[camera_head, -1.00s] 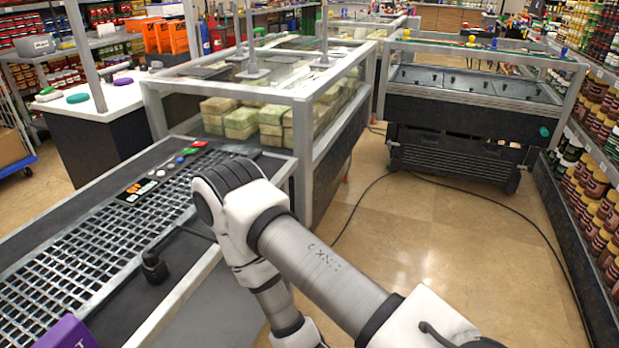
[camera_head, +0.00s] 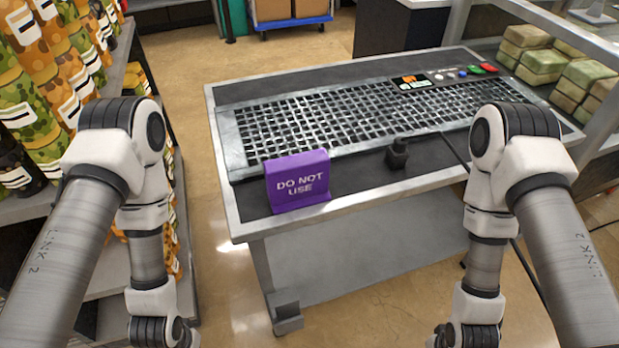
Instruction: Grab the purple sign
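The purple sign (camera_head: 298,182) reads "DO NOT USE". It stands upright near the front left corner of the metal table (camera_head: 370,198), in front of the table's black grid. Nothing holds it. My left arm is at the left of the head view and my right arm at the right. Both arms bend downward, and their grippers lie below the bottom edge of the picture, so neither gripper shows. Both visible arms are apart from the sign.
A shelf of patterned jars (camera_head: 50,75) stands close on the left, beside my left arm. A small black fitting (camera_head: 397,154) with a cable is right of the sign. Stacked green-tan blocks (camera_head: 545,65) sit at the upper right. Floor is free between shelf and table.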

